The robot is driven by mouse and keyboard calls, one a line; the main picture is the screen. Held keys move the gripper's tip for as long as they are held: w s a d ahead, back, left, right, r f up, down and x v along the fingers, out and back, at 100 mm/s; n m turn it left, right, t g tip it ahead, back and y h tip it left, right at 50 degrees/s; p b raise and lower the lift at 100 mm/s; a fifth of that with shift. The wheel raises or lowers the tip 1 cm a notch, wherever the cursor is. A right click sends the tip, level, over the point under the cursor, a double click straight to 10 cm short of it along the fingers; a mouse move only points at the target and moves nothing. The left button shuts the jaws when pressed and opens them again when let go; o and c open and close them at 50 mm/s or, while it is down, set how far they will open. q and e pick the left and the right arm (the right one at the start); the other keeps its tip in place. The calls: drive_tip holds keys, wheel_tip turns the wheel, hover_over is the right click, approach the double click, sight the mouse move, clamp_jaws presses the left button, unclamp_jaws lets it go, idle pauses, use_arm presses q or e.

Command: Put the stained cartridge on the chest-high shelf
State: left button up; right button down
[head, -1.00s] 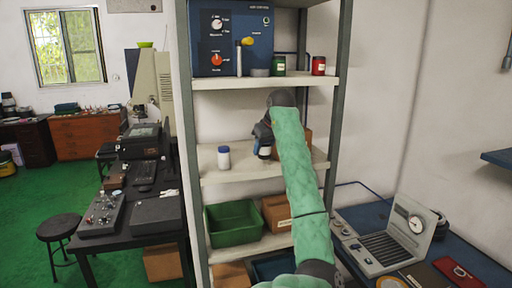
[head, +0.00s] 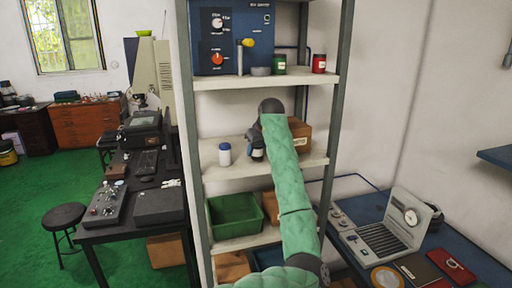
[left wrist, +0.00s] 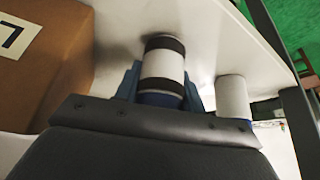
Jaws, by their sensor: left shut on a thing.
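The cartridge (left wrist: 163,68) is a white cylinder with dark bands at both ends and some blue at its near end. My left gripper (left wrist: 160,88) is shut on it, with a blue finger on each side. In the head view my left gripper (head: 257,148) is over the middle shelf board (head: 235,178), and its wrist hides most of the cartridge. The cartridge is very close to the board; I cannot tell whether it touches. My right gripper is not in view.
A white bottle with a blue cap (head: 224,154) stands on the same board, left of my gripper. A cardboard box (head: 299,134) is to the right, partly behind my arm. The upper board (head: 225,84) is overhead, and a grey post (head: 186,150) bounds the left.

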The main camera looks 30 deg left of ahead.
use_arm(q)
drive_tip(key=shift+f, duration=0.1)
drive_tip(key=o, duration=1.2)
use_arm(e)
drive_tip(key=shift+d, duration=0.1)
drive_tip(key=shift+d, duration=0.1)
use_arm(q)
drive_tip(key=shift+s+d+r+b, duration=0.1)
drive_tip(key=shift+d+r+b, duration=0.2)
drive_tip(key=shift+r+b, duration=0.3)
drive_tip(key=b+v, duration=0.3)
drive_tip(key=v, duration=0.1)
drive_tip(key=shift+d, duration=0.1)
drive_tip(key=b+v, duration=0.2)
drive_tip(key=v, duration=0.4)
drive_tip(key=shift+r+b, duration=0.4)
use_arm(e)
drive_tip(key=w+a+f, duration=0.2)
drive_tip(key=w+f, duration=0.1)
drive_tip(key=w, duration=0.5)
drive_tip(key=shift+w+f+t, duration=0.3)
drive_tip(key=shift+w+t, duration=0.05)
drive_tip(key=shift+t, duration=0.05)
